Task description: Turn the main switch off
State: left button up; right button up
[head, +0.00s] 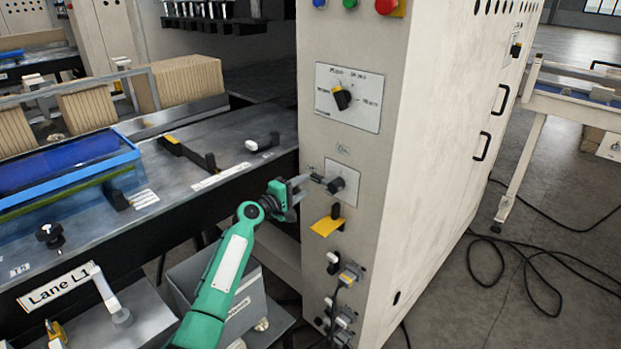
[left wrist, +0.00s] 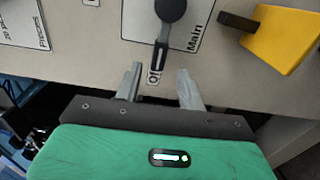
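The main switch (head: 335,185) is a dark rotary knob on a pale plate on the front of the grey-white cabinet. In the left wrist view its round hub and lever (left wrist: 161,45) show beside the printed word "Main". The lever points toward my gripper, at a small label too small to read surely. My left gripper (head: 300,188) is just left of the switch in the head view. In the left wrist view its two fingers (left wrist: 158,80) are apart, with the lever's tip near the gap between them. I cannot tell whether they touch it. My right gripper is not in view.
A larger selector (head: 342,98) sits above the switch. A yellow tag (head: 327,226) and plugged connectors (head: 345,278) sit below. The bench (head: 215,150) with a blue tray (head: 60,175) lies left. Cables (head: 540,265) lie on the floor at right.

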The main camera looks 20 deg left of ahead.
pick_arm(q)
jog(key=p+v, duration=0.1)
jog(key=v, duration=0.5)
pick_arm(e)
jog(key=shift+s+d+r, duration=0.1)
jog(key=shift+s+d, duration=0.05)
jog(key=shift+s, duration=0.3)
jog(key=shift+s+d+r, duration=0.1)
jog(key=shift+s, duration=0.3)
